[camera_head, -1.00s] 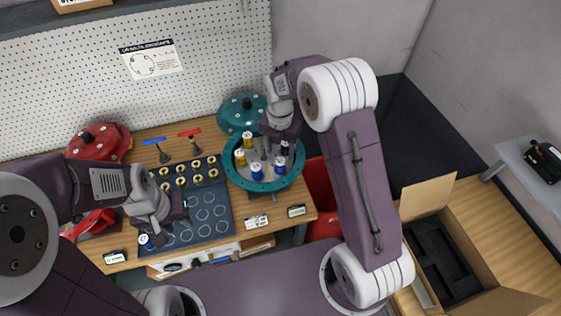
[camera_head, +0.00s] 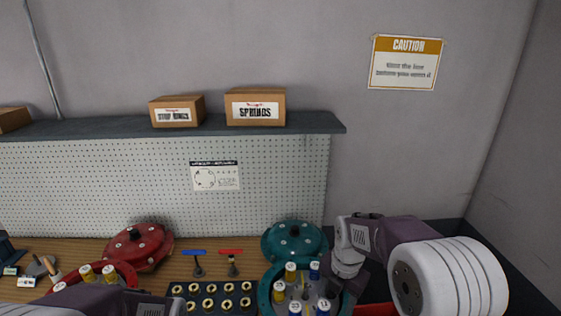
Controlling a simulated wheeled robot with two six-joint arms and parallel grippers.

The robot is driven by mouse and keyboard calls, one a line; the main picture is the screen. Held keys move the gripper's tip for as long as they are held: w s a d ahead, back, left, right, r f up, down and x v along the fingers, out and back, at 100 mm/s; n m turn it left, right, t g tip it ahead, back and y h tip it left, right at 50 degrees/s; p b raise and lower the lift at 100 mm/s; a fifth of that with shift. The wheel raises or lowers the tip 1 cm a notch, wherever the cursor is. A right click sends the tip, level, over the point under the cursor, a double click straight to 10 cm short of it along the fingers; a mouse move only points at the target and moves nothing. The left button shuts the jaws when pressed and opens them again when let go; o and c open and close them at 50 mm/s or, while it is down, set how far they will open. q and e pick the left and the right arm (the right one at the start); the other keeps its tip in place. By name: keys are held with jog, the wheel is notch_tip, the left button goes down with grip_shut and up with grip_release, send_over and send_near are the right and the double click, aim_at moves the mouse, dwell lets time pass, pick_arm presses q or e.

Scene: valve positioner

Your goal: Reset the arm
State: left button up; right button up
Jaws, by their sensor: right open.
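My right gripper (camera_head: 335,289) is open at the bottom right, beside and partly over the right side of an open teal round housing (camera_head: 265,291). Its fingertips are hard to make out. Several cylinders with yellow and blue tops (camera_head: 290,271) stand inside the housing, whose lower part is cut off by the frame. A teal domed cover (camera_head: 294,241) sits behind it. An open red housing (camera_head: 124,271) with yellow-topped cylinders is at the lower left, partly behind my left arm. A red domed cover (camera_head: 138,247) stands behind that. My left gripper is out of the frame.
A dark tray (camera_head: 217,288) of brass-coloured rings lies between the housings. A blue-handled tool (camera_head: 196,260) and a red-handled tool (camera_head: 232,261) stand behind it. A shelf (camera_head: 215,127) with boxes runs above the pegboard (camera_head: 120,190).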

pick_arm(q)
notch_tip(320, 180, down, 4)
jog(key=b, duration=0.2)
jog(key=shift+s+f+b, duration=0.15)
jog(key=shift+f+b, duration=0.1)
jog(key=shift+b, duration=0.05)
pick_arm(e)
jog(key=s+d+f+m, duration=0.1)
jog(key=s+f+m, duration=0.3)
jog(key=m, duration=1)
jog(key=s+d+f+m, duration=0.1)
jog(key=s+f+m, duration=0.3)
jog(key=s+m, duration=0.7)
jog(key=m, duration=0.3)
jog(key=shift+f, duration=0.3)
jog(key=shift+s, duration=0.1)
